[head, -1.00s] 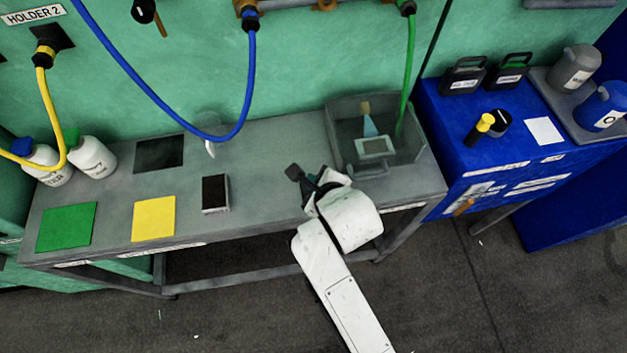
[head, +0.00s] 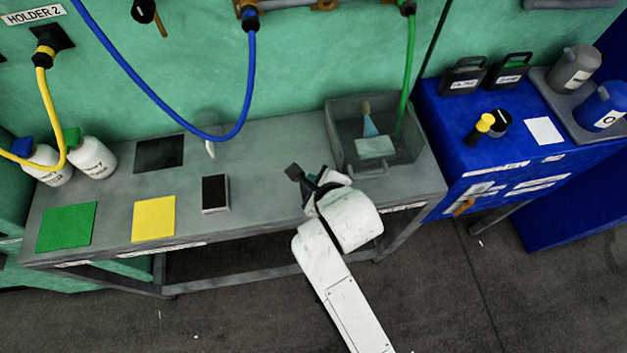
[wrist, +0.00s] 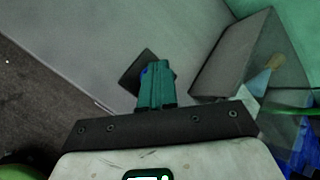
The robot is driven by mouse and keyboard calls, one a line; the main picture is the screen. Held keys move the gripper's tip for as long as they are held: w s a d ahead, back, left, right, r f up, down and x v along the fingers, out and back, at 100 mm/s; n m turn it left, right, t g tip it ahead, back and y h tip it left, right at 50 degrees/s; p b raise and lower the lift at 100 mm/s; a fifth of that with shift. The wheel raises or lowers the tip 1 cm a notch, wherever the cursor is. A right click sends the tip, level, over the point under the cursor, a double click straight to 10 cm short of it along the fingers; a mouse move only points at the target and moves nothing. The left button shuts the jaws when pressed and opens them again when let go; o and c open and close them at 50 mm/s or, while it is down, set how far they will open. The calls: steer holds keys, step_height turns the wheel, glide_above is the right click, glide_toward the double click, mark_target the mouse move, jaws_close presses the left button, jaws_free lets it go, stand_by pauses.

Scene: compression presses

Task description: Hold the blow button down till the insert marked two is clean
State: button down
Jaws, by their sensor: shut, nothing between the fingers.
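My gripper (head: 304,180) is over the front of the grey bench, left of the clear-sided bin (head: 345,105). In the wrist view its teal fingers (wrist: 156,70) are shut with nothing between them. A dark square piece (wrist: 136,66) shows at the fingertips, with a small blue spot beside it; I cannot tell whether this is the blow button or whether the fingers press it. In the bin a pale block (head: 375,147), possibly the insert, lies under a pale-blue cone nozzle (head: 368,124). Its face looks evenly pale; no mark is legible.
On the grey bench (head: 265,150) are a yellow mat (head: 153,219), a green mat (head: 66,227), a black-topped block (head: 215,194) and two white bottles (head: 92,157). A blue cabinet (head: 450,150) stands to the right. A green hose (head: 409,70) hangs into the bin.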

stand_by(0.6)
steer(key=shift+r+p, duration=0.9)
steer(key=shift+r, duration=0.1)
step_height(320, 180, up, 5)
steer(key=p, duration=0.4)
stand_by(0.3)
